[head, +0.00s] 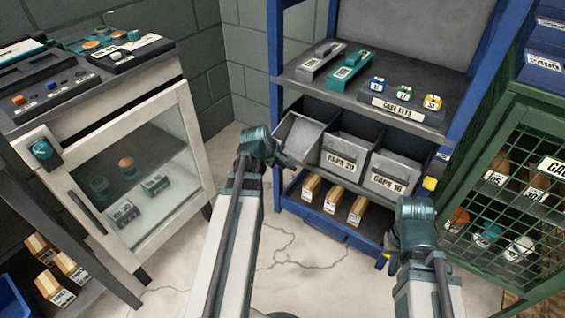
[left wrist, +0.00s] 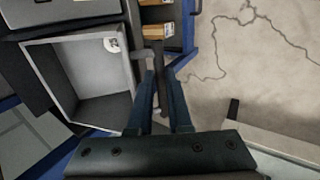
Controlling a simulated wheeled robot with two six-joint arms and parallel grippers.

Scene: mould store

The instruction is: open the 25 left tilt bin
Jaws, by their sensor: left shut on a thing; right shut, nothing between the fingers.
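The left tilt bin (head: 298,138) is the grey bin at the left end of the row on the blue rack. It is tilted out, and its front label is hidden. In the left wrist view its open inside (left wrist: 90,85) shows grey and mostly bare, with a small round white tag. My left gripper (head: 280,159) is at the bin's front edge; in the left wrist view the gripper (left wrist: 160,72) is shut on the bin's handle (left wrist: 147,58). My right gripper (head: 388,243) is shut and empty, low in front of the rack's right side.
The bins CAPS 20 (head: 345,157) and CAPS 16 (head: 391,173) stand upright beside it. Small boxes (head: 333,199) lie on the shelf below. A glass-doored cabinet (head: 130,170) is at left, a green mesh cabinet (head: 520,170) at right. The floor (head: 300,255) between is clear.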

